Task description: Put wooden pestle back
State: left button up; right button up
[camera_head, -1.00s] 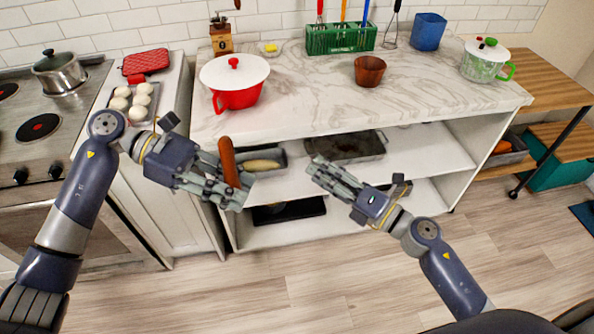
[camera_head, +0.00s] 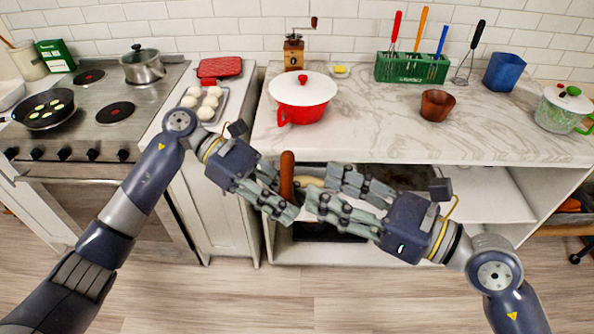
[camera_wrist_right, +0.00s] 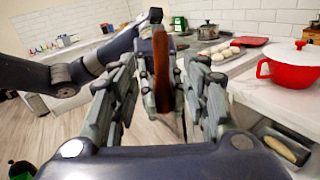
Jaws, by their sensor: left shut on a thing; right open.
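The wooden pestle (camera_head: 287,174) is a reddish-brown rod, held roughly upright in front of the counter. My left gripper (camera_head: 283,203) is shut on its lower part; the upper part sticks out above the fingers. My right gripper (camera_head: 322,190) is open, just right of the pestle and facing it. In the right wrist view the pestle (camera_wrist_right: 161,65) shows between the open right fingers, toward their far ends; contact cannot be told. A brown wooden cup (camera_head: 437,106), like a mortar, stands on the marble counter, its inside mostly hidden.
On the counter (camera_head: 370,135) stand a red pot with a white lid (camera_head: 302,98), a green utensil holder (camera_head: 411,68) and a blue cup (camera_head: 504,72). Marble around the wooden cup is clear. The counter's front edge and lower shelf (camera_head: 480,190) lie behind the grippers.

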aim_at(292, 173)
jog(key=x, duration=0.9)
grip_shut()
pick_arm(q)
jog(key=o, duration=1.2)
jog(key=shift+c, duration=0.2)
